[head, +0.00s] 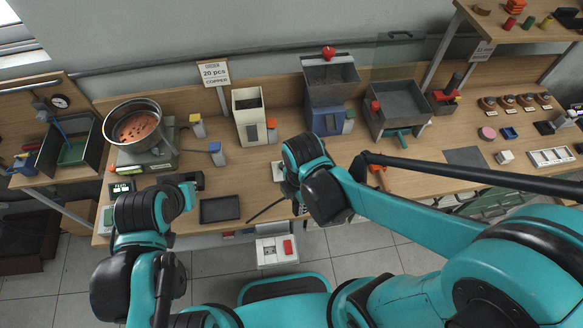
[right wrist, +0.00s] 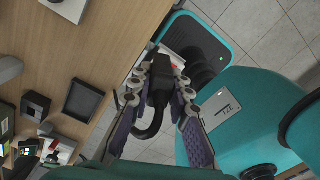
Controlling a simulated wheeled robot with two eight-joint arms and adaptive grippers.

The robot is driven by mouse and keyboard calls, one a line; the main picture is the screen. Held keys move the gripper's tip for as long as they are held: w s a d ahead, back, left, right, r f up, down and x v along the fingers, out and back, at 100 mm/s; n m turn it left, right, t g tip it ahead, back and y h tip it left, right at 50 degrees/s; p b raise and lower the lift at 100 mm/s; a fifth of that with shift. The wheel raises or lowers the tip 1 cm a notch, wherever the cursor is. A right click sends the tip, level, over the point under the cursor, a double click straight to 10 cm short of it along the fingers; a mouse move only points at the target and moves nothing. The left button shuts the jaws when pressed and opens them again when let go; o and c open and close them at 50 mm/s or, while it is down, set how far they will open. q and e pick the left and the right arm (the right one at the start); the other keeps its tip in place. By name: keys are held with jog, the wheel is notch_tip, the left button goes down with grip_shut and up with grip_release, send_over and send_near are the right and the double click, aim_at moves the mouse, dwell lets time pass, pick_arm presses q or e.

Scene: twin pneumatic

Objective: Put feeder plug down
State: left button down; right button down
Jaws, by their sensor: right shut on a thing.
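The feeder plug (right wrist: 160,88) is black with a thick black cable that bends back below it in the right wrist view. My right gripper (right wrist: 158,80) is shut on it, with a finger on each side. In the head view my right gripper (head: 287,182) is over the table's front edge, partly hidden by its own wrist. A thin dark cable (head: 266,209) shows to its left. My left gripper (head: 188,181) is near the front left of the table, partly hidden by its arm; its jaws are unclear.
A white box with a red switch (head: 275,250) is below the table's front edge. A dark shallow tray (head: 220,209) lies left of my right gripper. A copper-filled bowl (head: 137,127), a white hopper (head: 249,116) and grey bins (head: 398,105) stand farther back.

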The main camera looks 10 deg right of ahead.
jog(key=w+a+f+b, duration=0.1)
jog(key=w+a+f, duration=0.1)
jog(key=w+a+f+b, duration=0.1)
jog(key=w+a+f, duration=0.1)
jog(key=w+a, duration=0.1)
jog(key=w+a+f+b, duration=0.1)
jog(key=w+a+f, duration=0.1)
jog(key=w+f, duration=0.1)
jog(key=shift+w+a, duration=0.25)
jog(key=shift+a, duration=0.05)
notch_tip(320, 180, down, 4)
jog(key=shift+f+b, duration=0.1)
jog(key=shift+b, duration=0.65)
jog(key=c, duration=1.4)
grip_release()
